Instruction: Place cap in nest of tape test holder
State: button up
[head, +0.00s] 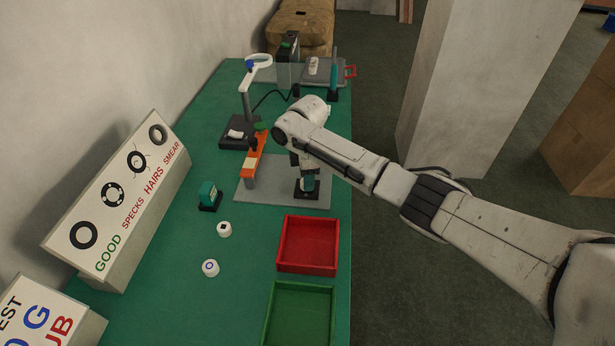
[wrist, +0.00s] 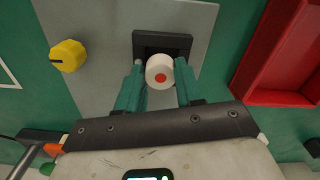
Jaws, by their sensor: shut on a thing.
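A white cap (wrist: 160,73) with a red dot on its top is between the teal fingers of my gripper (wrist: 160,64), which is shut on it. A black block with a recess (wrist: 162,40), seemingly the nest of the tape test holder, lies just beyond the cap in the wrist view. The cap overlaps its near edge, so I cannot tell whether they touch. In the head view my gripper (head: 309,180) points down over the black block (head: 306,193) at the right of a grey plate (head: 255,195); the held cap is hidden there.
An orange arm (head: 253,157) stands on the plate, left of my gripper. A yellow knob (wrist: 68,56) shows in the wrist view. A red tray (head: 308,268) and green tray (head: 300,287) lie nearer.

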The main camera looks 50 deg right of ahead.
jog(key=shift+f, duration=0.2)
jog(key=o, duration=1.1)
jog(key=shift+r, duration=0.1)
notch_tip(320, 180, up, 12)
jog(key=shift+r+b, duration=0.15)
jog(key=shift+b, duration=0.25)
